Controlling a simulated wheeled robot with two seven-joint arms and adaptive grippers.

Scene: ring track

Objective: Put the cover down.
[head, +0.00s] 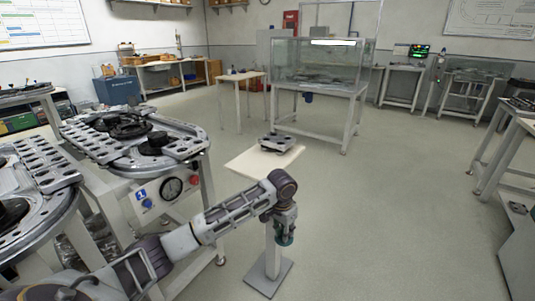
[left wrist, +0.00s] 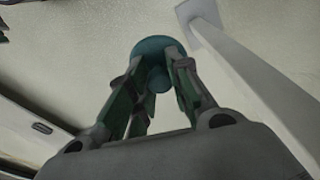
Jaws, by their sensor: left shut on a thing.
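My left gripper (head: 285,236) hangs down at the end of my left arm, in front of a small pedestal table and below its top. It is shut on a small round teal piece, apparently the cover (left wrist: 150,46), which shows beyond the fingertips in the left wrist view. The fingers (left wrist: 155,88) hide part of this piece. It is held in the air with floor behind it. In the head view the piece is small and mostly hidden by the gripper. My right gripper is not in view.
The pedestal table (head: 248,163) has a pale top with a dark-grey part (head: 277,143) on it; its post (left wrist: 245,75) rises close by. A glass tank (head: 318,62) stands behind.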

